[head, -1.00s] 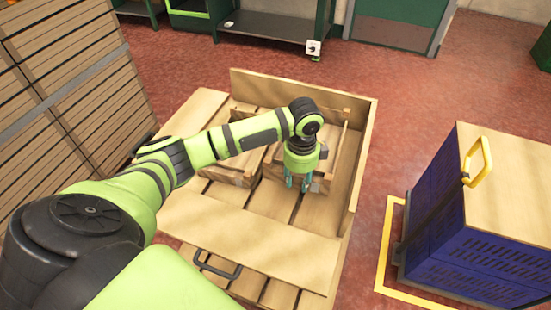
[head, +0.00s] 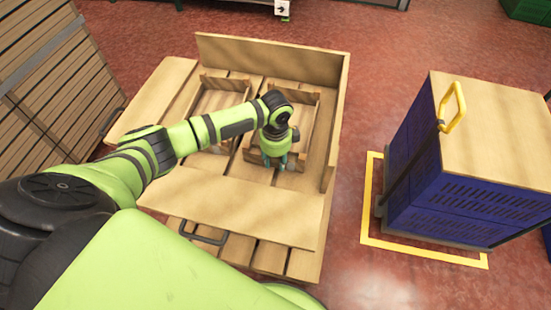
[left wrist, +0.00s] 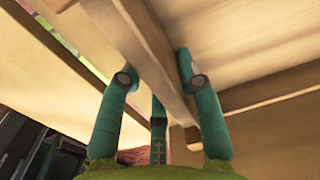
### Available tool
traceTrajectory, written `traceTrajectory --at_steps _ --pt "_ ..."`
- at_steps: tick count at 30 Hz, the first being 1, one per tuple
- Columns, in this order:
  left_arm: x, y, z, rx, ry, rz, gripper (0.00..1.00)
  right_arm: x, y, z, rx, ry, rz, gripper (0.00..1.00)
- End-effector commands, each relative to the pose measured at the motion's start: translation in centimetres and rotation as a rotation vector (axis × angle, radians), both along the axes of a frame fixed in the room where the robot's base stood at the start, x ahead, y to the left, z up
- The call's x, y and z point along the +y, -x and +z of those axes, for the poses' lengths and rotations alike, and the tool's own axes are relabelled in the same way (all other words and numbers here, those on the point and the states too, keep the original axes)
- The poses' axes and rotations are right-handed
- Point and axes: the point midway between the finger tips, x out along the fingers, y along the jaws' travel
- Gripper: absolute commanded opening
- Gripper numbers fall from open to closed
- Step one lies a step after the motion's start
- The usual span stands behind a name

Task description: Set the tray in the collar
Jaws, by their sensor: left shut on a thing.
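The tray (head: 303,98) is a shallow, open wooden frame with raised end posts, seen inside the wooden collar (head: 338,125), in its right half. My left gripper (head: 274,163) is over the tray's near end and shut on it. In the left wrist view the teal fingers (left wrist: 158,75) straddle a thin wooden board of the tray (left wrist: 135,40). My arm and wrist hide part of the tray, and I cannot tell whether its underside touches the slats. My right gripper is not in view.
A second wooden tray (head: 212,82) lies to the left in the collar, partly behind my arm. A stack of blue crates (head: 450,185) with a wooden lid and yellow handle stands on the right, within a yellow floor outline. Slatted wood (head: 55,75) stands at the left.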

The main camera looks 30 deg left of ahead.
Motion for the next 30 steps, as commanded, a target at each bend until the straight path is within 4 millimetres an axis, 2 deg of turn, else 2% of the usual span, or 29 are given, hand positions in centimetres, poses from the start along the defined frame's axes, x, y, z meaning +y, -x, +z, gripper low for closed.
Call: traceTrajectory --at_steps 3,4,5,17,23,30 --pt "0.0 -0.1 -0.2 -0.001 0.000 0.001 0.00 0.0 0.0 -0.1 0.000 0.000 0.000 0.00" --pt "0.0 0.0 -0.2 0.000 0.000 0.000 0.46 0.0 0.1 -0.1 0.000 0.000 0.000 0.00" --pt "0.0 0.0 -0.2 0.000 0.000 0.000 0.58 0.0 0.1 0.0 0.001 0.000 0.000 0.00" --pt "0.0 0.0 0.3 -0.001 0.000 0.000 0.58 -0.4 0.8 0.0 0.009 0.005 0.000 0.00" --pt "0.1 -0.1 3.4 -0.005 0.000 -0.001 0.58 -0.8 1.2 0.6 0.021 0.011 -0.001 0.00" --pt "0.0 -0.1 8.6 -0.003 0.001 0.000 0.58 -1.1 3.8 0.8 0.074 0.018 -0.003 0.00"
